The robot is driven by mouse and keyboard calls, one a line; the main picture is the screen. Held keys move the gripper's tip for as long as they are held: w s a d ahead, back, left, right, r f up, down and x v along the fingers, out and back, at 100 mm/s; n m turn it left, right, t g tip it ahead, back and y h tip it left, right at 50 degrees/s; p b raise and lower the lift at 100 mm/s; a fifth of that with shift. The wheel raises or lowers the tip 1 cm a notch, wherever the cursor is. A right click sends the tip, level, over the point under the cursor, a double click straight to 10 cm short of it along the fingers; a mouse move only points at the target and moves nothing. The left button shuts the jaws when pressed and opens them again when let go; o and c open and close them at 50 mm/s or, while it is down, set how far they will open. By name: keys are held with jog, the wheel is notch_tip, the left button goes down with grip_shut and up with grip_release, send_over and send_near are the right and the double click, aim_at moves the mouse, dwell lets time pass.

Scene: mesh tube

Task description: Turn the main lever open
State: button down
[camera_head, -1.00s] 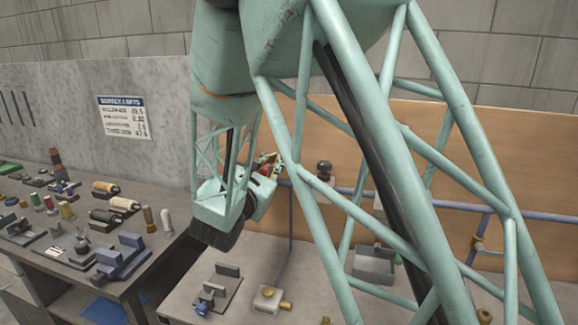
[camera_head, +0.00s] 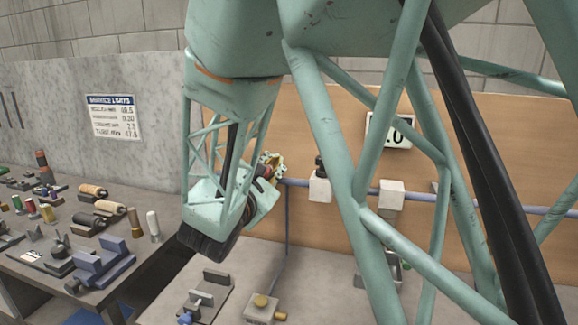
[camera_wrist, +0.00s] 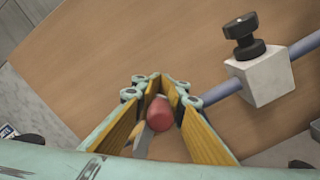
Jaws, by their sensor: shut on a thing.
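The lever shows in the wrist view as a rounded red grip (camera_wrist: 160,113) between the yellow-lined fingers of my gripper (camera_wrist: 160,88). My gripper is shut on this red grip. A grey metal bar runs down beside it, partly hidden by the fingers. In the head view my gripper (camera_head: 270,168) is small, at the left end of the blue pipe (camera_head: 450,199) in front of the wooden board. My arm hides much of it there, and the lever's angle cannot be told.
A white block with a black knob (camera_wrist: 262,75) sits on the pipe right of my gripper. A white display (camera_head: 388,131) hangs on the board (camera_head: 500,150). Below are a small valve block (camera_head: 262,308) and a bench fixture (camera_head: 205,295). A side table with tools (camera_head: 60,225) stands left.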

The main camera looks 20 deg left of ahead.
aim_at(265, 177)
jog(key=shift+f, duration=0.1)
dwell(0.5)
jog(key=c, duration=2.5)
grip_release()
jog(key=shift+c, duration=0.2)
jog(key=shift+s, duration=0.1)
jog(key=shift+s+d, duration=0.15)
jog(key=shift+s, duration=3.5)
